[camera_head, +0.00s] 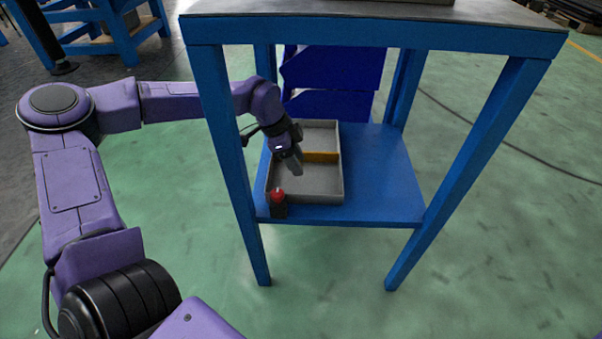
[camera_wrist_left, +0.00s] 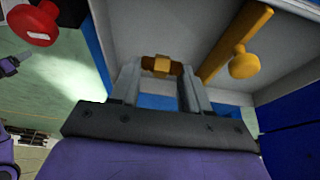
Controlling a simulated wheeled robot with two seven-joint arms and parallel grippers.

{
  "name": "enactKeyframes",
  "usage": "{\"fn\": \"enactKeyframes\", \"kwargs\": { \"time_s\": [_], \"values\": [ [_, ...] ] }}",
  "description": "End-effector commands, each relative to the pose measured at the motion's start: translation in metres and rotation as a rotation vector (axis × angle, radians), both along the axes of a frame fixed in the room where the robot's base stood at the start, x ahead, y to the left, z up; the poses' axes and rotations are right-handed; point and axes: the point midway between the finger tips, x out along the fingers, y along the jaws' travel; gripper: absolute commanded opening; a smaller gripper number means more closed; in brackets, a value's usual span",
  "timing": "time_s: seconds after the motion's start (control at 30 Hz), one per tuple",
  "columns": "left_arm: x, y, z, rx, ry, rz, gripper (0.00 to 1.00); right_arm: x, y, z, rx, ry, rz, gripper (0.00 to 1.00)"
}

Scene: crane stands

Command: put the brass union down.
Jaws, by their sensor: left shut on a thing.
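The brass union (camera_wrist_left: 162,66) shows in the left wrist view between the two fingertips of my left gripper (camera_wrist_left: 158,80), which is shut on it. In the head view, my left gripper (camera_head: 294,162) points down over the grey tray (camera_head: 337,181) on the stand's lower shelf. The union itself cannot be made out there. In the wrist view, the tray floor (camera_wrist_left: 165,28) lies beyond the union. I cannot tell whether the union touches the floor.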

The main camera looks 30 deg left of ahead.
Motion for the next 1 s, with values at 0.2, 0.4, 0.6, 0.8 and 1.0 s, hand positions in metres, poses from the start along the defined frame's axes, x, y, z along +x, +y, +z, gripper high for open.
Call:
{"fn": "enactKeyframes", "kwargs": {
  "time_s": [0.2,0.4,0.6,0.8,1.0],
  "values": [
    [0.000,-0.001,-0.045,0.001,0.003,-0.001,0.15,-0.001,0.001,-0.020,0.002,0.002,-0.002,0.58],
    [0.001,-0.001,-0.045,0.001,-0.001,-0.001,0.15,-0.002,0.001,-0.017,0.003,0.003,-0.002,0.58],
    [0.000,-0.001,-0.049,0.001,-0.001,-0.001,0.49,-0.002,0.001,-0.020,0.003,0.003,-0.002,0.58],
    [0.000,-0.001,-0.048,0.001,-0.001,-0.001,0.71,-0.002,0.001,-0.019,0.003,0.003,-0.002,0.58],
    [0.001,-0.001,-0.043,0.001,-0.001,-0.001,0.71,-0.002,0.001,-0.016,0.003,0.003,-0.002,0.58]
  ]
}}
